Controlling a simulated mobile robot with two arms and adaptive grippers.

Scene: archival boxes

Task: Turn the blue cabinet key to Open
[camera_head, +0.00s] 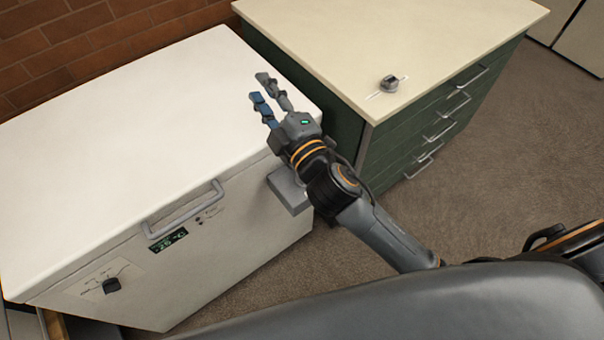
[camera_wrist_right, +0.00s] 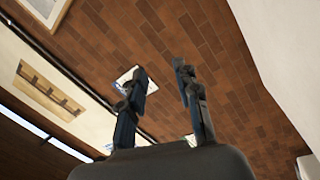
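I see no blue key in either view. A grey knob (camera_head: 390,83) sits on a pale line on the cream top of a green drawer cabinet (camera_head: 330,85). A black knob (camera_head: 112,285) with dial marks is on the front of a white chest unit (camera_head: 130,110); its markings are too small to read. My right gripper (camera_head: 260,87) is over the right end of the white unit, left of the green cabinet, and holds nothing. Its fingers stand apart in the right wrist view (camera_wrist_right: 160,72). My left gripper is not in view.
The white unit has a grey handle (camera_head: 185,212), a small green display (camera_head: 168,240) and a grey block (camera_head: 289,190) at its right corner. The green cabinet's drawers have metal handles (camera_head: 440,130). Brown carpet (camera_head: 500,170) is clear at right. A brick wall (camera_head: 80,40) stands behind.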

